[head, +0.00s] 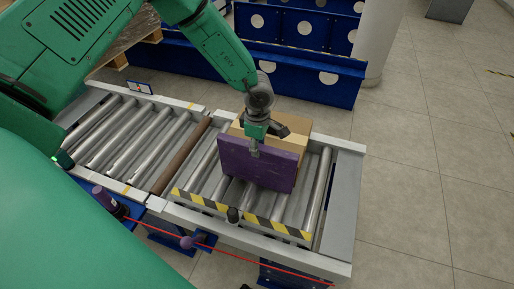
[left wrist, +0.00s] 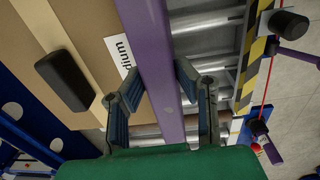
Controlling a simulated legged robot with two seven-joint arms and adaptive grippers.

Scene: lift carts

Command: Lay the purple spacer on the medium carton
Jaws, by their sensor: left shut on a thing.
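The purple spacer (head: 257,166) is a flat board held upright on its edge in the head view, in front of the medium carton. It runs as a purple strip (left wrist: 158,60) through the middle of the left wrist view. My left gripper (head: 254,147) is shut on its top edge; its fingers (left wrist: 161,95) lie on both sides of the board. The medium carton (head: 297,141) is tan and stands on the rollers just behind the spacer. A white label ending in "dium" (left wrist: 120,57) shows on it. I cannot tell whether spacer and carton touch. My right gripper is not in view.
The roller conveyor (head: 345,205) has a black-and-yellow striped edge (head: 240,216) at the front. A black item (left wrist: 64,81) appears over the carton in the left wrist view. Blue steel frames (head: 310,75) stand behind. Grey floor is clear at right.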

